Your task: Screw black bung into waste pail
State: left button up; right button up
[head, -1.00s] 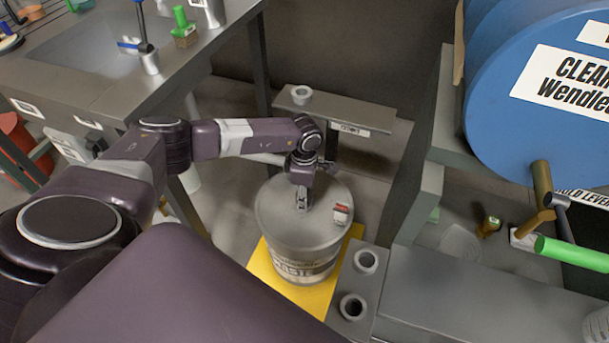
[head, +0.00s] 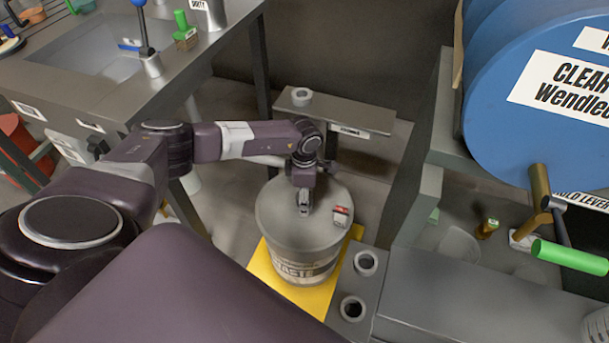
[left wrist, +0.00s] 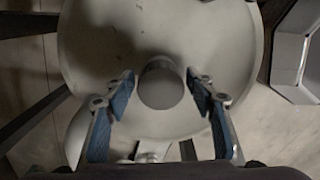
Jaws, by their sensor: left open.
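The waste pail (head: 278,222) is a grey drum with a round lid, upright on a yellow mat (head: 262,265); its label is partly readable. My left gripper (head: 304,212) points down over the lid. In the left wrist view the gripper (left wrist: 162,85) is open, one finger on each side of a short round grey stub (left wrist: 161,86) on the lid (left wrist: 215,50). There are gaps between the fingers and the stub. The stub looks grey, not black, and I cannot tell whether it is the bung. The head view hides it behind the gripper. My right gripper is not in view.
A red-and-white small block (head: 341,215) sits on the lid's right side. Grey ring holders (head: 366,263) stand right of the pail, and another (head: 301,97) stands on the shelf behind. A large blue drum (head: 540,100) fills the right. A sink bench (head: 100,90) stands at the left.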

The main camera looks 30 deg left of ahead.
pick_arm(q)
jog(key=shift+n+p, duration=0.5)
jog(key=shift+n, duration=0.6)
jog(key=shift+n+p, duration=0.55)
jog(key=shift+n, duration=0.75)
jog(key=shift+n+p, duration=0.5)
jog(key=shift+n, duration=0.5)
jog(key=shift+n+p, duration=0.45)
jog(key=shift+n, duration=0.45)
jog(key=shift+n+p, duration=0.4)
jog(key=shift+n, duration=0.4)
jog(key=shift+n+p, duration=0.45)
jog(key=shift+n, duration=0.55)
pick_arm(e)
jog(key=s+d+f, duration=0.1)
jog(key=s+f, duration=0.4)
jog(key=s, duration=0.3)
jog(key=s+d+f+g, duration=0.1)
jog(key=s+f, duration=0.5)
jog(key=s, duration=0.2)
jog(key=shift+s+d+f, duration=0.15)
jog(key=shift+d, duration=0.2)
pick_arm(q)
jog(key=shift+c, duration=0.3)
